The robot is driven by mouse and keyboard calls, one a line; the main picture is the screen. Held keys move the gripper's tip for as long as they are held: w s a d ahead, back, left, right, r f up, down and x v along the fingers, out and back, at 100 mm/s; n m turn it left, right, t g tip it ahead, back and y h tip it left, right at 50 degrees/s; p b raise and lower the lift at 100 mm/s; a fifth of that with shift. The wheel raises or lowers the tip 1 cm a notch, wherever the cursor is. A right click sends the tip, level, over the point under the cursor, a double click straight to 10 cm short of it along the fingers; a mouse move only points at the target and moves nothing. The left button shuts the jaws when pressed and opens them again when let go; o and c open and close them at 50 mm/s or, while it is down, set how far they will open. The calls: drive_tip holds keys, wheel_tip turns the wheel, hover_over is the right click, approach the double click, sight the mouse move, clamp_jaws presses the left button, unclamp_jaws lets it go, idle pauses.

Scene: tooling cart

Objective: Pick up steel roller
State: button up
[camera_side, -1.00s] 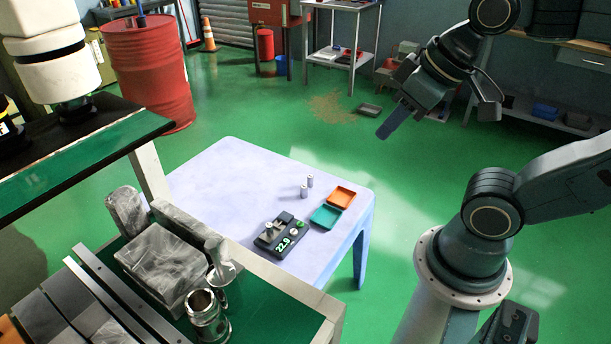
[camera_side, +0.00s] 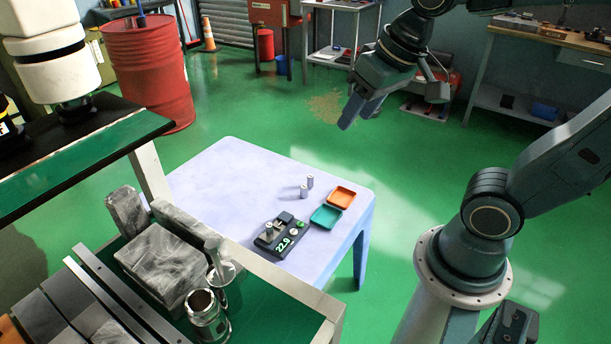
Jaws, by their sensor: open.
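Two small steel rollers stand upright close together on the pale lavender table (camera_side: 225,185). One roller (camera_side: 310,181) is slightly farther back, and the other roller (camera_side: 303,191) is just in front and to its left. A dark gauge (camera_side: 280,236) with a green "22.9" readout is in front of them, with a small grey metal part on top. My gripper (camera_side: 358,116) is open and empty, pictured above and to the right of the rollers, clear of the table. Its fingers point down and left.
An orange tray (camera_side: 341,197) and a teal tray (camera_side: 325,217) sit at the table's right edge. A cart with grey blocks and metal cups (camera_side: 208,318) stands at front left. A dark-topped shelf (camera_side: 85,160) overhangs the left. The table's left half is clear.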

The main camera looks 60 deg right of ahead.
drive_tip(key=w+f+m+g, duration=0.1)
drive_tip(key=w+f+m, duration=0.3)
drive_tip(key=w, duration=0.6)
drive_tip(key=m+g, duration=0.4)
drive_tip(key=m, duration=0.7)
hover_over(270, 224)
wheel_tip(270, 224, down, 29)
drive_tip(key=shift+f, duration=0.2)
drive_tip(key=shift+s+f, duration=0.1)
drive_tip(key=shift+f, duration=4.2)
